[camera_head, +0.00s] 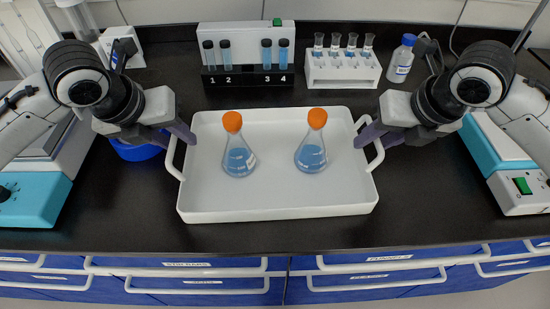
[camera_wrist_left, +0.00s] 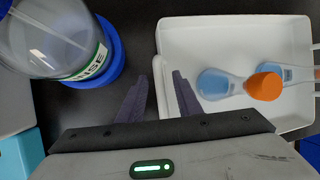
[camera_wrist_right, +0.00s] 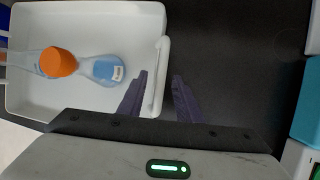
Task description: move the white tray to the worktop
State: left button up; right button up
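The white tray (camera_head: 270,200) lies flat on the black worktop (camera_head: 420,220), with two orange-capped flasks of blue liquid standing in it, a left flask (camera_head: 238,160) and a right flask (camera_head: 311,157). My left gripper (camera_head: 182,136) is at the tray's left handle; in the left wrist view its fingers (camera_wrist_left: 160,95) are apart, with the handle (camera_wrist_left: 158,88) between them. My right gripper (camera_head: 366,135) is at the right handle; in the right wrist view its fingers (camera_wrist_right: 158,92) are apart, with the handle (camera_wrist_right: 160,75) between them. Contact with the handles cannot be told.
A numbered vial rack (camera_head: 247,77) and a white rack of small bottles (camera_head: 341,70) stand behind the tray. A reagent bottle (camera_head: 401,60) is at back right. A blue-based wash bottle (camera_wrist_left: 75,45) stands beside my left gripper. Teal-and-white devices flank both sides. The worktop's front strip is clear.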

pick_arm(q)
jog(key=shift+c, duration=0.4)
pick_arm(e)
jog(key=shift+c, duration=0.5)
pick_arm(q)
grip_shut()
pick_arm(e)
grip_shut()
pick_arm(q)
jog(key=shift+r, duration=0.15)
pick_arm(e)
jog(key=shift+r, duration=0.1)
